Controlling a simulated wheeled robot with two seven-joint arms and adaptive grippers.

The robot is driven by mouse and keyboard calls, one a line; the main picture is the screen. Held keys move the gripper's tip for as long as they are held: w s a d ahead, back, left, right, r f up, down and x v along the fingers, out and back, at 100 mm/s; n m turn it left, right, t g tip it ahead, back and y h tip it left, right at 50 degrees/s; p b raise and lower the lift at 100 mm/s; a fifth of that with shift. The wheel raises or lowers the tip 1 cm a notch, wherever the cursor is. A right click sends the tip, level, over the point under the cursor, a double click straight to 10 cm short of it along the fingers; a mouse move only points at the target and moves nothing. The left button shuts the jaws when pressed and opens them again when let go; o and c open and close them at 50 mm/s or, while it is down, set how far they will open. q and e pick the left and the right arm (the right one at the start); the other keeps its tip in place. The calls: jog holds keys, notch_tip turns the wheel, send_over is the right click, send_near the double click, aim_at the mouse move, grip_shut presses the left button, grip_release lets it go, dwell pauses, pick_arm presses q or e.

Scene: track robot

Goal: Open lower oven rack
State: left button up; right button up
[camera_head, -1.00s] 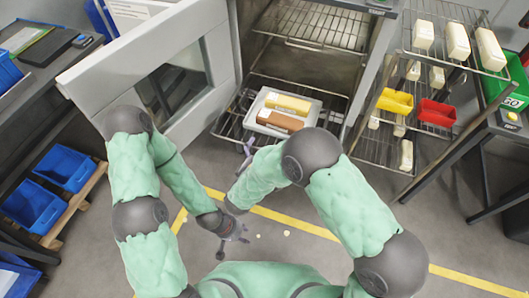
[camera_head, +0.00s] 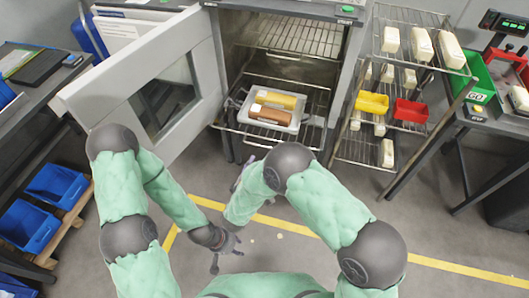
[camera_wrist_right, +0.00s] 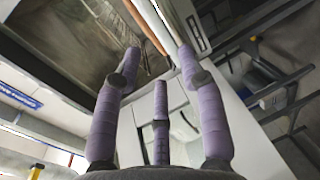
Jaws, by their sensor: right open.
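The oven (camera_head: 226,60) stands open, its door (camera_head: 130,80) swung out to the left. The lower rack (camera_head: 226,125) sticks out of the oven front in the head view. A tray (camera_head: 246,112) on it holds a yellow loaf (camera_head: 280,99) and a brown loaf (camera_head: 270,115). My right gripper (camera_head: 238,178) is in front of and below the rack, apart from it. In the right wrist view its purple fingers (camera_wrist_right: 160,75) are spread with nothing between them. My left gripper (camera_head: 228,252) is lower, over the floor, with fingers spread and empty.
An upper rack (camera_head: 295,35) is inside the oven. A wire shelf (camera_head: 405,70) at right carries pale loaves, a yellow bin (camera_head: 371,103) and a red bin (camera_head: 410,111). Blue bins (camera_head: 55,185) lie at left. The floor before the oven is clear.

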jog(key=f+b+x, duration=0.1)
jog(key=b+x, duration=0.2)
jog(key=x, duration=0.7)
jog(key=shift+d+f, duration=0.2)
jog(key=shift+d, duration=0.05)
jog(key=shift+w, duration=0.15)
grip_shut()
jog(key=shift+f, duration=0.1)
